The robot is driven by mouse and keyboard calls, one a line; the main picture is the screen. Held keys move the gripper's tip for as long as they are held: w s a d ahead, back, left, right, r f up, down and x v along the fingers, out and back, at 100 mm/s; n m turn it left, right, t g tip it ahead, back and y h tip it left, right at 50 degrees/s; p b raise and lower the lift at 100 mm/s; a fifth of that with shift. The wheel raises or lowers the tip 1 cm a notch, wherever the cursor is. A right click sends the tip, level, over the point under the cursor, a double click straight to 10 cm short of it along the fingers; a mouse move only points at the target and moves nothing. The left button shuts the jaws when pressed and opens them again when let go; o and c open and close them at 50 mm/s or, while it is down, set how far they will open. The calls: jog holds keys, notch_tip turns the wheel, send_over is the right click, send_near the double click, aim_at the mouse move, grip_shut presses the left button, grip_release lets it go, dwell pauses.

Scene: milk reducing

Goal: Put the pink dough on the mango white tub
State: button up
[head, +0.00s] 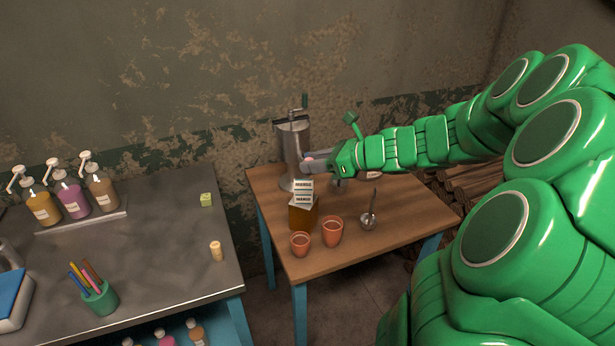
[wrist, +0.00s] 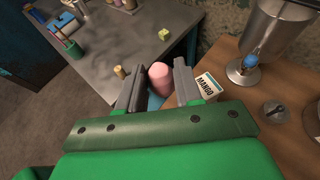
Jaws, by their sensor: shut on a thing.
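My gripper (head: 312,162) reaches in from the right above the wooden table, and its fingers (wrist: 159,85) are shut on the pink dough (wrist: 160,76). The dough is a small pink cylinder held between the fingertips; only a little of it shows in the head view (head: 309,158). The white mango tub (head: 303,186), with a black-lettered label, is below the gripper in the head view. It appears just right of the right finger in the wrist view (wrist: 209,84). The dough is held up in the air, apart from the tub.
An amber container (head: 303,218) and two terracotta cups (head: 332,231) stand at the front of the wooden table (head: 400,221). A metal counter (head: 150,255) with pump bottles is at left.

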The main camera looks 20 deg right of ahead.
jog(key=w, duration=0.1)
jog(key=w+f, duration=0.1)
jog(key=w, duration=0.1)
jog(key=w+d+f, duration=0.1)
jog(key=shift+w, duration=0.25)
send_over(308, 186)
jog(key=shift+f, duration=4.5)
jog(key=shift+f, duration=0.15)
jog(key=o, duration=1)
